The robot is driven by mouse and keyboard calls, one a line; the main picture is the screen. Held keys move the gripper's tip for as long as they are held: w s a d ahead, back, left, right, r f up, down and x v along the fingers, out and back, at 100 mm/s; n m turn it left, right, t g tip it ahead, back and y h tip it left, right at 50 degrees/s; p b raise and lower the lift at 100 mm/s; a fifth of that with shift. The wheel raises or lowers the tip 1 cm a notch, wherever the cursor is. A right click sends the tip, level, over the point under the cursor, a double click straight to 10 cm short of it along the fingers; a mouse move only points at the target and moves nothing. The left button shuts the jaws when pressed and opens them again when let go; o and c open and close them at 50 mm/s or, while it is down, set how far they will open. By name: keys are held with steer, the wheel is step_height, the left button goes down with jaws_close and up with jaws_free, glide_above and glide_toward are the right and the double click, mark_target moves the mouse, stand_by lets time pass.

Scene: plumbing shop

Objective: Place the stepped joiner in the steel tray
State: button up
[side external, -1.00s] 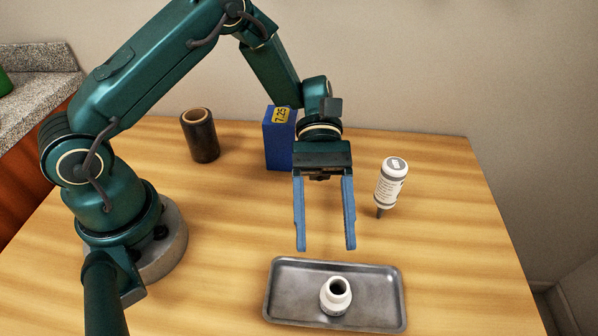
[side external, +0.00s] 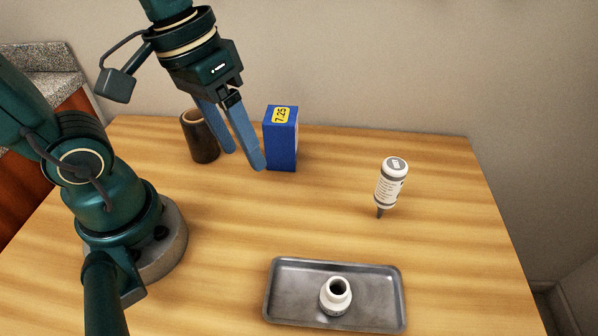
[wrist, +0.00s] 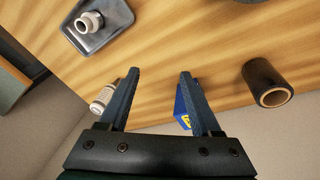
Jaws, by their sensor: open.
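The stepped joiner (side external: 336,297), a white fitting with a narrower open top, stands upright inside the steel tray (side external: 283,297), a little right of its middle. Joiner (wrist: 91,22) and tray (wrist: 118,14) also show at the top left of the wrist view. My gripper (side external: 246,162) is open and empty, with blue fingers, above the back of the table and well away from the tray. In the wrist view nothing is gripped between the fingertips (wrist: 160,73).
A dark pipe piece (side external: 206,140) stands behind my gripper, and a blue box (side external: 283,140) is just right of the fingers. A white bottle (side external: 391,184) stands nozzle-down behind the tray. The table's middle is clear.

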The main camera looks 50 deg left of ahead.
steer(key=a+t, duration=0.1)
steer(key=a+r+m+t+y, duration=0.1)
steer(key=a+t, duration=0.1)
steer(key=shift+s+r+m+y, duration=0.2)
steer(key=shift+s+m+y, duration=0.1)
